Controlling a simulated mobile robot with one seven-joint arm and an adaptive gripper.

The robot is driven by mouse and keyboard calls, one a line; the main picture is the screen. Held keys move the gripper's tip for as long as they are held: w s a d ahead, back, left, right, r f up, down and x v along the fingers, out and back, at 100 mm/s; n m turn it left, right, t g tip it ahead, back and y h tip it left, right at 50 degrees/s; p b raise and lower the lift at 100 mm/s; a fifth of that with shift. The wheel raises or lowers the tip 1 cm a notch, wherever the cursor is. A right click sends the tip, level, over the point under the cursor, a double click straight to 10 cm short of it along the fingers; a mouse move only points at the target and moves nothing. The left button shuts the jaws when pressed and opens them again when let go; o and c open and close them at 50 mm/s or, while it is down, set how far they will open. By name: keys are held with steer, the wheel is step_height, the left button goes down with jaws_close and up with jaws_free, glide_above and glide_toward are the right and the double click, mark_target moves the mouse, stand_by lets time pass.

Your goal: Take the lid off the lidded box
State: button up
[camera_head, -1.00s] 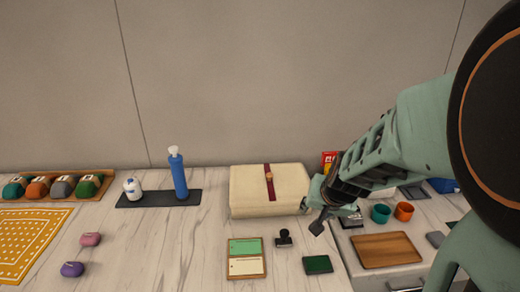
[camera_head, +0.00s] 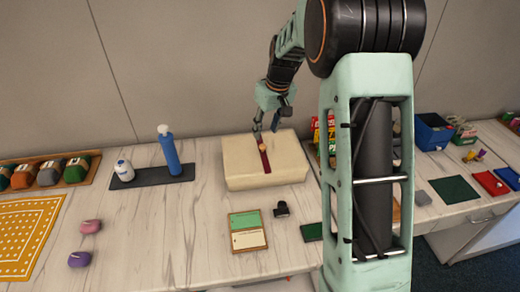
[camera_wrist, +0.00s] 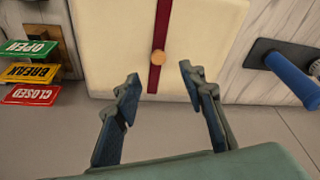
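The lidded box (camera_head: 240,175) is cream with a dark red band across its top and a small round tan knob (camera_head: 265,153) on the band. It sits on the marble-patterned counter against the wall, lid on. In the wrist view the box (camera_wrist: 110,40) fills the top middle, with the knob (camera_wrist: 158,57) near the centre. My gripper (camera_head: 266,128) is above the back part of the box, pointing down. In the wrist view my gripper (camera_wrist: 158,78) is open and empty. Its fingers spread to either side of the knob's line, and I see no contact with it.
A card tray (camera_head: 247,231) and a black stamp (camera_head: 281,209) lie in front. Coloured signs (camera_wrist: 30,72) stand close beside the box.

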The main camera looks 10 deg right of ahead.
mark_target(263, 146)
steer(key=shift+p+x, duration=0.6)
steer(key=shift+x, duration=3.35)
steer(key=shift+d, duration=0.1)
jaws_close()
